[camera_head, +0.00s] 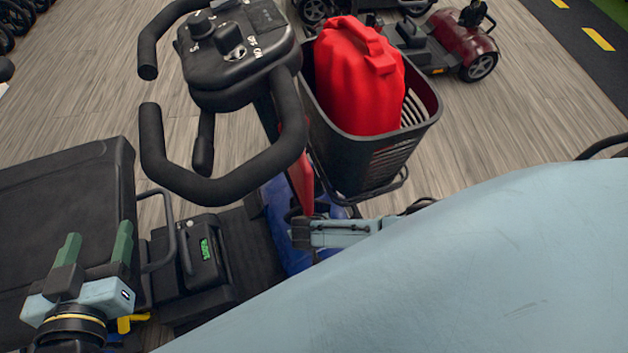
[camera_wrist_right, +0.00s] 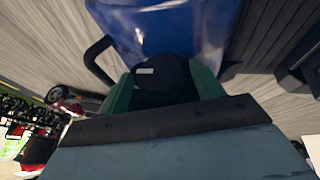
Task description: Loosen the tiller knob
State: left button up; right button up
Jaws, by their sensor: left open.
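The tiller knob (camera_wrist_right: 165,80) is a black rounded piece with a small white label, in the right wrist view. My right gripper (camera_wrist_right: 163,92) has one green finger on each side of it, with no gap that I can see. In the head view my right gripper (camera_head: 302,232) is low at the foot of the tiller; its fingertips and the knob are mostly hidden there. The tiller (camera_head: 240,50) stands upright with a black control head and looped handlebars. My left gripper (camera_head: 97,248) is open and empty, fingers up, in front of the black seat.
A black basket (camera_head: 424,122) with a red jerrycan (camera_head: 355,80) hangs in front of the tiller. The black seat (camera_head: 60,220) and a black box with a green display (camera_head: 205,249) lie at left. A dark red scooter (camera_head: 462,42) stands beyond on open wooden floor.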

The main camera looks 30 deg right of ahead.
jog(key=c, duration=0.8)
